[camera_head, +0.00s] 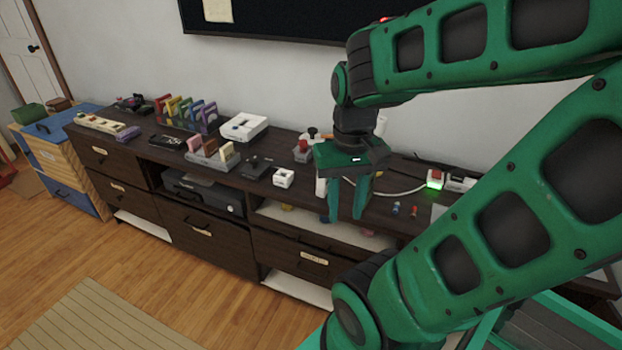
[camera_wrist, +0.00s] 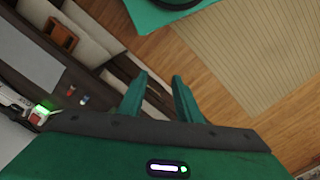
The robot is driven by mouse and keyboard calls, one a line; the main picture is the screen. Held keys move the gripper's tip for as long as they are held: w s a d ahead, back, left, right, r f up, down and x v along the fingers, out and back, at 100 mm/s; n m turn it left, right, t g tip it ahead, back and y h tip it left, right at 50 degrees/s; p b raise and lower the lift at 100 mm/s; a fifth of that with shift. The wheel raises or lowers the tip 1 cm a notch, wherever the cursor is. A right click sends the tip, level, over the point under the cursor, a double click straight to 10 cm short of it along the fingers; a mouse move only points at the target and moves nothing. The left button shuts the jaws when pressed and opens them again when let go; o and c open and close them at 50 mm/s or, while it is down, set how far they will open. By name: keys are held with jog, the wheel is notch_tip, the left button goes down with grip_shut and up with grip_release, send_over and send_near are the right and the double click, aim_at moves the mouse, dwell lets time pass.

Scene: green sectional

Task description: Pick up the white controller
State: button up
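I cannot tell for sure which thing is the white controller. A small white boxy device (camera_head: 283,178) sits near the front edge of the dark sideboard (camera_head: 140,158), left of my gripper. A larger white console (camera_head: 243,126) lies farther back. My gripper (camera_head: 346,212) hangs by the sideboard's front edge with its fingers pointing down. In the wrist view the fingers (camera_wrist: 159,80) are apart with nothing between them. A white upright thing (camera_head: 321,186) is partly hidden behind my gripper.
Colourful cartridges (camera_head: 185,111), a dark joystick (camera_head: 257,166) and a white device with a green light (camera_head: 436,181) stand on the sideboard. That lit device also shows in the wrist view (camera_wrist: 40,113). A dark screen hangs above. Wooden floor (camera_head: 190,270) and a striped rug (camera_head: 105,325) lie in front.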

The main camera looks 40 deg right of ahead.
jog(key=shift+o, duration=0.4)
jog(key=shift+o, duration=1.4)
jog(key=shift+s+r, duration=0.1)
jog(key=shift+s, duration=0.2)
jog(key=w+d+f+m+t+h, duration=0.25)
jog(key=w+d+f+h, duration=0.2)
jog(key=w, duration=0.35)
jog(key=w+d+f+m+t+h, duration=0.1)
jog(key=w+d+f+m+h, duration=0.25)
jog(key=w+d, duration=0.35)
jog(key=w+d+f+m+t+h, duration=0.15)
jog(key=w+d+f+h, duration=0.3)
jog(key=w, duration=0.45)
jog(key=x, duration=1)
jog(key=shift+w+d+r, duration=0.2)
